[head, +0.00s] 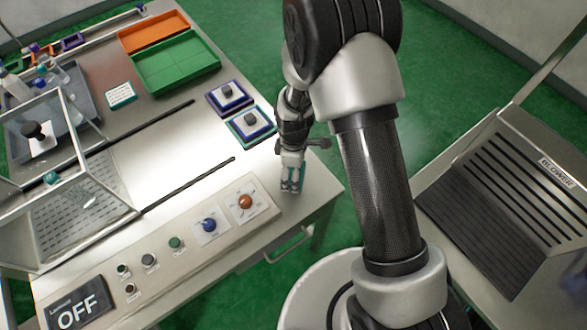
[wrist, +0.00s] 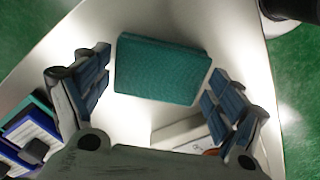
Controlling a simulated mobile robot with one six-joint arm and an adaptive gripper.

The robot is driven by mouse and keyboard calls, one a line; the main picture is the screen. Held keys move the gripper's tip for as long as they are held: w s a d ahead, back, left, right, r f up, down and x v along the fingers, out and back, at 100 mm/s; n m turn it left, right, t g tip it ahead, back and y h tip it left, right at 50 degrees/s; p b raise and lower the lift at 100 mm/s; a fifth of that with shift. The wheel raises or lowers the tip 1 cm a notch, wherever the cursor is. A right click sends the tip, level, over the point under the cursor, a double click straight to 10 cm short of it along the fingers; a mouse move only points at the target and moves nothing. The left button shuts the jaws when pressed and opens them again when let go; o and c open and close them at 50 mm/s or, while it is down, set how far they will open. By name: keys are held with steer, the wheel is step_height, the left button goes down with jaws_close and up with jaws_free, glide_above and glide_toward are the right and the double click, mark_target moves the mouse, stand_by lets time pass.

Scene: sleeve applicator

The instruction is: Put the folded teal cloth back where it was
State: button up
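The folded teal cloth (wrist: 160,68) lies flat on the pale tabletop near its corner in the wrist view. It is a neat rectangle, slightly turned. My gripper (wrist: 158,84) is open, with one finger on each side of the cloth and a visible gap to each edge. In the head view my gripper (head: 292,184) points down over the right front corner of the table, and only a sliver of the cloth (head: 302,184) shows beside the fingers. Whether the fingertips are at tabletop height is hard to tell.
Two blue-and-teal framed pads with dark knobs, one behind (head: 229,96) and one nearer (head: 250,125), sit left of my gripper. A button panel (head: 170,240) runs along the table's front. Green (head: 176,65) and orange (head: 152,31) trays stand farther back. A blower bench (head: 500,205) is at right.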

steer(key=shift+o, duration=1)
step_height(320, 180, up, 12)
steer(key=p, duration=0.3)
steer(key=shift+r+p, duration=0.25)
steer(key=shift+p, duration=0.1)
steer(key=s+d+r+m+t, duration=0.15)
steer(key=d+r+m, duration=0.25)
steer(key=r, duration=0.8)
steer(key=s+d+r+m+t, duration=0.1)
steer(key=s+d+r+m, duration=0.3)
steer(key=s, duration=0.5)
steer(key=s+d+r+m+t, duration=0.2)
steer(key=s+d+r+m, duration=0.2)
steer(key=s+r+m, duration=0.3)
step_height(320, 180, up, 3)
steer(key=shift+s+d+r+m, duration=0.15)
steer(key=shift+s+d+m, duration=0.2)
steer(key=shift+s, duration=0.75)
